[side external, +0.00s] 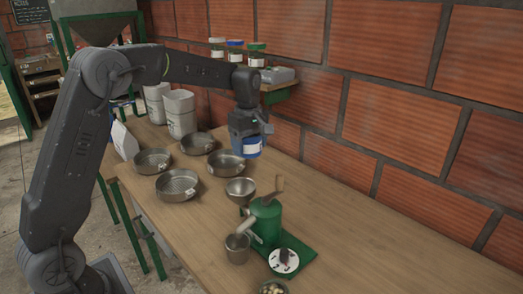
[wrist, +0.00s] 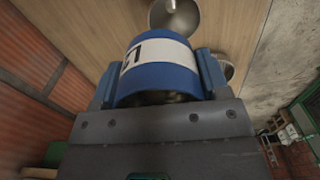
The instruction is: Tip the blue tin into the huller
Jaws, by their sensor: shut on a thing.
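The blue tin (side external: 249,149) has a white label and is held above the table in the side view, roughly upright. My gripper (side external: 247,135) is shut on it from above. In the wrist view the tin (wrist: 158,78) sits between both fingers of my gripper (wrist: 160,85), its label facing outward; its dark mouth is partly hidden by the gripper body, so its contents are unclear. What looks like the huller, a green machine (side external: 266,221) with a hand lever, stands on the table in front and to the right of the tin, apart from it. A metal bowl (side external: 240,190) is beside or behind it.
Several round metal pans (side external: 178,185) lie left of the tin. White canisters (side external: 180,113) stand at the back. A brick wall (side external: 400,125) runs behind; the table's right side (side external: 400,240) is clear.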

